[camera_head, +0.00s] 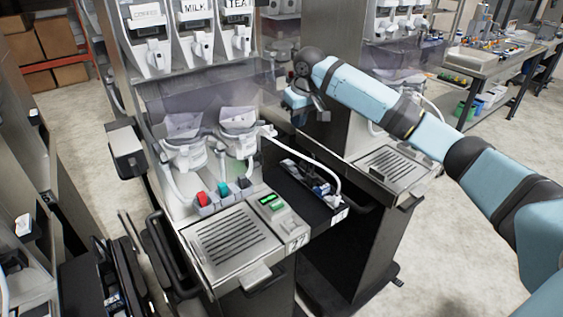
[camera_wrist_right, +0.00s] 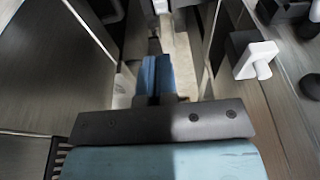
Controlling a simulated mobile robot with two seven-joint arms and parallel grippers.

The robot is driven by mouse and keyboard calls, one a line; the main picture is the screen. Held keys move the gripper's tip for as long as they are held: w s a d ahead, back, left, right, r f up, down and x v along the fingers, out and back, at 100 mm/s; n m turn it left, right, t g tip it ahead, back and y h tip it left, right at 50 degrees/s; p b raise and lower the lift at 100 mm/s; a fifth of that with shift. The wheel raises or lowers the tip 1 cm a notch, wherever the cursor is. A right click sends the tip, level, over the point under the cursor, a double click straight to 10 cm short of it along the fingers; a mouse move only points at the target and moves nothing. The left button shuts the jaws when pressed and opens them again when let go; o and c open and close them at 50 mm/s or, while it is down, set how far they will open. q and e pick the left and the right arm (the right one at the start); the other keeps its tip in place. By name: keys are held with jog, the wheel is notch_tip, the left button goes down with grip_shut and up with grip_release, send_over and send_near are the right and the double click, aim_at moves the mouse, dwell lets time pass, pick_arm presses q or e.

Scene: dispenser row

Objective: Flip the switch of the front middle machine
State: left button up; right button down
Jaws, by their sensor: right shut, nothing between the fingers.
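The front middle machine (camera_head: 190,90) is a grey dispenser with COFFEE, MILK and TEA labels. Red, teal and dark buttons (camera_head: 223,190) sit above its drip tray (camera_head: 228,238). My right gripper (camera_head: 295,99) is beyond the machine's right side, partly hidden behind my wrist. In the right wrist view its blue fingers (camera_wrist_right: 155,78) are shut and empty, pointing into a narrow gap between panels. A white block like a switch (camera_wrist_right: 254,60) sticks out of the panel right of the fingers, apart from them. I cannot tell whose panel it is. My left gripper is not in view.
Another dispenser (camera_head: 385,60) stands close on the right, leaving a narrow gap. A dark panel with a white knob (camera_head: 26,225) is at far left. A workbench (camera_head: 490,65) with small items is at back right. Floor (camera_head: 440,225) is clear at right.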

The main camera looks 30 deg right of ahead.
send_near(292, 163)
jog(key=x, duration=0.6)
jog(key=shift+w+r+b, duration=0.1)
jog(key=shift+w+b, duration=0.2)
jog(key=shift+b, duration=0.1)
jog(key=shift+s+f, duration=0.15)
jog(key=shift+f, duration=0.6)
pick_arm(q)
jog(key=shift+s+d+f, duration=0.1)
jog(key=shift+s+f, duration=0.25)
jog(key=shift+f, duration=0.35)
